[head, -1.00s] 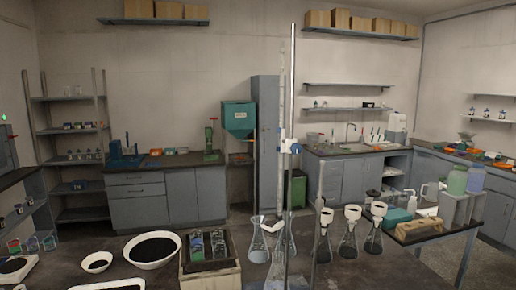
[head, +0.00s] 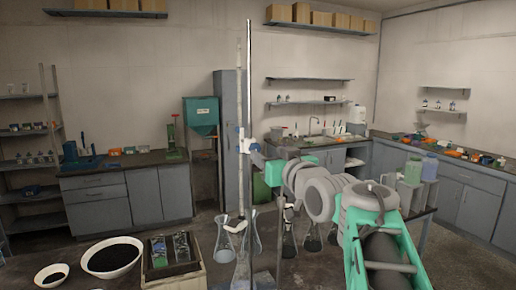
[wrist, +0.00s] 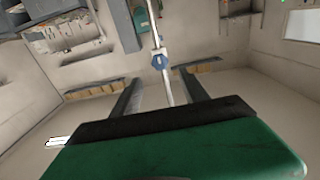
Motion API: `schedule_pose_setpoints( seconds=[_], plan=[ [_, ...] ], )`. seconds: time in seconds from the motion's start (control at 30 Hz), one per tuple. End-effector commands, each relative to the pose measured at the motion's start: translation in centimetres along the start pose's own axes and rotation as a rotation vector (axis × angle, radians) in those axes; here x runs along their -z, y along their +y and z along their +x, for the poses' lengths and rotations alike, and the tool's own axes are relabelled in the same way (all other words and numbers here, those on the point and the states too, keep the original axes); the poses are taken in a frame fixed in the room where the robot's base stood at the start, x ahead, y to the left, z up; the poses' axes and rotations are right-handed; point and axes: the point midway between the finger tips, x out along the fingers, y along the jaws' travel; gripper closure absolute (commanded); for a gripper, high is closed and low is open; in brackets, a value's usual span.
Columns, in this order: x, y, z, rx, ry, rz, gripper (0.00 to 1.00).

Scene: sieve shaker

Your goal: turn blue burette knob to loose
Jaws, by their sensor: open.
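The blue burette knob (head: 246,147) shows on a white clamp fitting, where the upright burette (head: 240,185) meets the metal stand rod (head: 249,75). My gripper (head: 259,155) is just to the right of the knob in the head view, at about its height. In the wrist view the blue knob (wrist: 159,60) lies a little beyond the tips and between the two dark fingers of my gripper (wrist: 159,77). The fingers are apart and empty, and the knob looks untouched. The knob's exact turn angle is too small to tell.
Glass flasks (head: 223,238) stand around the stand's foot. More flasks stand partly hidden behind my arm. The air left of the burette is clear.

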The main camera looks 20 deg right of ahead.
Motion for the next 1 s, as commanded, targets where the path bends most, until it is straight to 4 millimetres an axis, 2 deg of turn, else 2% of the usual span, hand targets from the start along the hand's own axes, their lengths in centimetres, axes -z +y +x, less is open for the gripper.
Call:
schedule_pose_setpoints(
  seconds=[0.2,0.4,0.67,1.0],
  plan=[
    [0.1,-0.3,4.3,0.005,-0.008,0.003,0.48],
    [-0.1,-0.2,6.7,0.001,-0.007,0.002,0.48],
    [-0.3,-0.1,6.9,0.0,-0.006,0.001,0.48],
    [-0.3,-0.1,6.9,0.0,-0.007,0.001,0.76]
  ],
)
